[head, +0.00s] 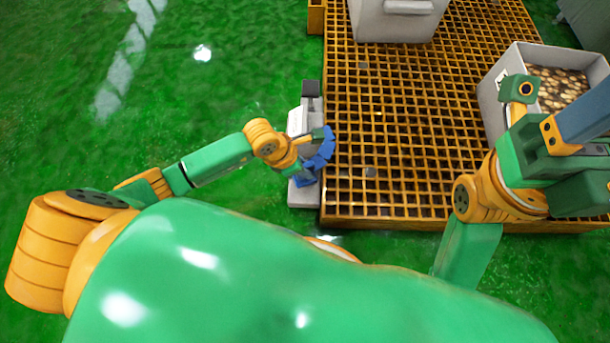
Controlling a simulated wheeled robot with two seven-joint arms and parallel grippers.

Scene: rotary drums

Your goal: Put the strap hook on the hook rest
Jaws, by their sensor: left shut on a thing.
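My left gripper (312,160) is at the left edge of the orange grating, over a narrow grey-and-white stand. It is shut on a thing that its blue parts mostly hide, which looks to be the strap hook. Its exact shape cannot be made out. The narrow stand (298,122) has a dark block at its far end and a pale base at its near end. I cannot tell whether it is the hook rest. My right arm is at the right, close to the camera, with a blue part (588,112) at the picture's edge. Its jaws cannot be made out.
The orange grating platform (400,130) fills the middle and is mostly bare. A grey bin (489,108) with brown round pieces stands at its right, behind my right arm. A grey box (395,22) stands at the far side. Green floor (200,100) lies open at left.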

